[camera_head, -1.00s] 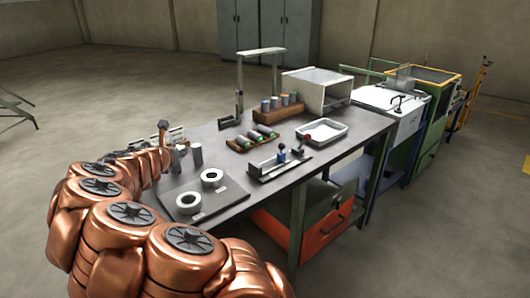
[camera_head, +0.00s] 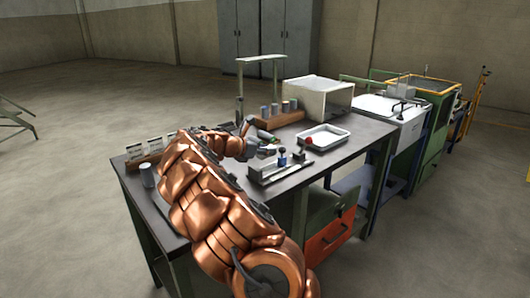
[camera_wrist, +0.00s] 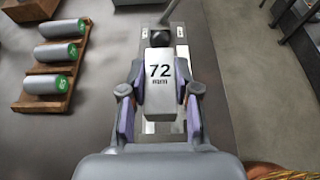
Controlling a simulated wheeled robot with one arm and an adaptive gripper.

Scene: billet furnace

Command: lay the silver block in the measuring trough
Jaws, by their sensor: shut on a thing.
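The silver block (camera_wrist: 160,75), marked "72 mm", is between the two fingers of my gripper (camera_wrist: 160,95) in the wrist view. My gripper is shut on it. The measuring trough (camera_wrist: 181,48) shows as a pale metal strip under and beyond the block, with a dark knob at the block's far end. I cannot tell whether the block touches the trough.
A wooden rack (camera_wrist: 28,98) with green-ended cylinders lies left of the trough. A grey cylinder (camera_head: 147,176) stands at the bench's left.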

